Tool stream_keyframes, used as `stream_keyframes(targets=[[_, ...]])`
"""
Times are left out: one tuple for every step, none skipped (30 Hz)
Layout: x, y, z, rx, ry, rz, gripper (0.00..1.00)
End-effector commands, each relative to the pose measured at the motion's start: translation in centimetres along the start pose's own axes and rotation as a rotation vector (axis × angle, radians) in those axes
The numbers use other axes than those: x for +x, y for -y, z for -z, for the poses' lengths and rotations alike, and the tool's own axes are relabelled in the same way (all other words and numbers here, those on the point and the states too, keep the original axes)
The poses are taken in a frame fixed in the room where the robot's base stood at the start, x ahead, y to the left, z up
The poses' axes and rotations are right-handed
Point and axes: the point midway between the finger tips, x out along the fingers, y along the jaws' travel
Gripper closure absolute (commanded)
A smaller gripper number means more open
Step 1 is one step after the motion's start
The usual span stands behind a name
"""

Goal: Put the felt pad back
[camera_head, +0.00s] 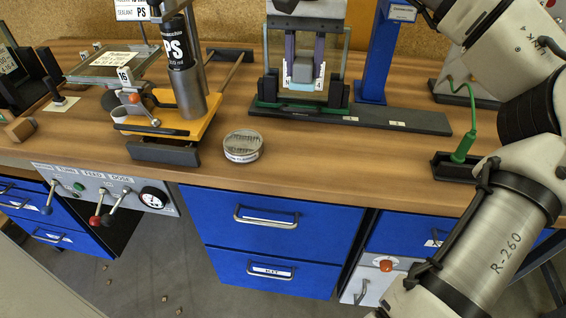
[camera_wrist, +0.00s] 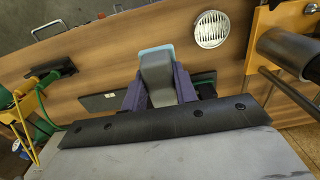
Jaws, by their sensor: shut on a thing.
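The felt pad (camera_head: 303,72) looks like a grey block with a pale blue face on its lower end. My gripper (camera_head: 304,66) points down, with its dark purple fingers shut on the pad's two sides. The pad hangs in front of the upright glass pane (camera_head: 338,62), above the green-edged black base (camera_head: 290,109). I cannot tell if it touches the glass or base. In the wrist view the pad (camera_wrist: 156,75) sits between the fingers (camera_wrist: 155,90), its pale blue edge showing at the far end.
A round tin (camera_head: 243,146) stands on the wooden bench left of the base. An orange fixture (camera_head: 170,125) with a black PS cartridge (camera_head: 177,45) is further left. A blue post (camera_head: 380,55) stands close right. A green tool (camera_head: 464,147) sits in a black tray. Bench front is clear.

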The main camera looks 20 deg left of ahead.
Motion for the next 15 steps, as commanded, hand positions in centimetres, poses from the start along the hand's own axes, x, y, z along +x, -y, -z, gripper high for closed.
stream_keyframes(targets=[[0.6,-0.1,0.0,-0.004,0.002,-0.001,0.9],[1.1,-0.1,0.1,-0.005,0.002,0.0,0.9],[1.9,-0.1,0.0,-0.007,0.002,-0.001,0.9],[2.6,-0.1,0.0,-0.007,0.003,-0.001,0.9],[3.4,-0.1,0.0,-0.007,0.003,-0.001,0.9],[4.5,-0.2,0.0,-0.006,0.005,-0.001,0.9],[5.3,-0.1,-0.1,-0.006,0.004,0.0,0.9],[6.1,-0.1,-0.1,-0.007,0.004,-0.001,0.9],[7.2,-0.1,0.0,-0.007,0.004,-0.001,0.9],[8.0,-0.1,-0.1,-0.007,0.004,0.0,0.9],[8.8,-0.1,-0.1,-0.007,0.004,0.0,0.9],[9.8,-0.1,-0.1,-0.006,0.003,0.0,0.9],[10.6,-0.1,-0.1,-0.005,0.004,0.0,0.9],[11.4,-0.1,-0.1,-0.006,0.004,0.001,0.9],[12.3,-0.1,0.0,-0.005,0.003,-0.001,0.9]])
